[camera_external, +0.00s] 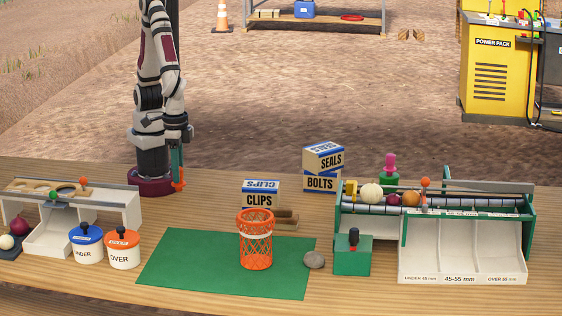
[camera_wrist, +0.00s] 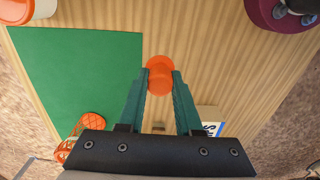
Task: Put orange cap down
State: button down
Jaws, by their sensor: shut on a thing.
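My gripper (camera_external: 178,168) hangs beside the arm's base, over the back left of the wooden table. Its teal fingers, seen in the wrist view (camera_wrist: 160,78), are shut on an orange cap (camera_wrist: 160,84) with a round face. In the outside view a bit of orange (camera_external: 179,186) shows at the fingertips. The wrist view has bare wood behind the cap; I cannot tell whether the cap touches the table.
The green mat (camera_external: 190,264) carries an orange mesh basket (camera_external: 256,250). Pots labelled UNDER (camera_external: 88,250) and OVER (camera_external: 122,257), with blue and orange lids, stand left. A clips box (camera_external: 260,198) and a sorting rack (camera_external: 440,205) stand right. Bare wood lies between base and mat.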

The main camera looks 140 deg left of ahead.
jog(key=w+a+r+n, duration=0.2)
jog(key=w+a+n, duration=1.1)
jog(key=w+a, duration=0.4)
jog(key=shift+n, duration=0.3)
jog(key=a+f, duration=0.3)
jog(key=a, duration=0.1)
jog(key=a+f, duration=0.4)
jog(key=a, duration=0.1)
jog(key=a+f, duration=0.3)
jog(key=a, duration=0.2)
jog(key=shift+s+f, duration=0.25)
jog(key=shift+f, duration=0.4)
jog(key=shift+f, duration=0.15)
jog(key=c, duration=0.6)
grip_release()
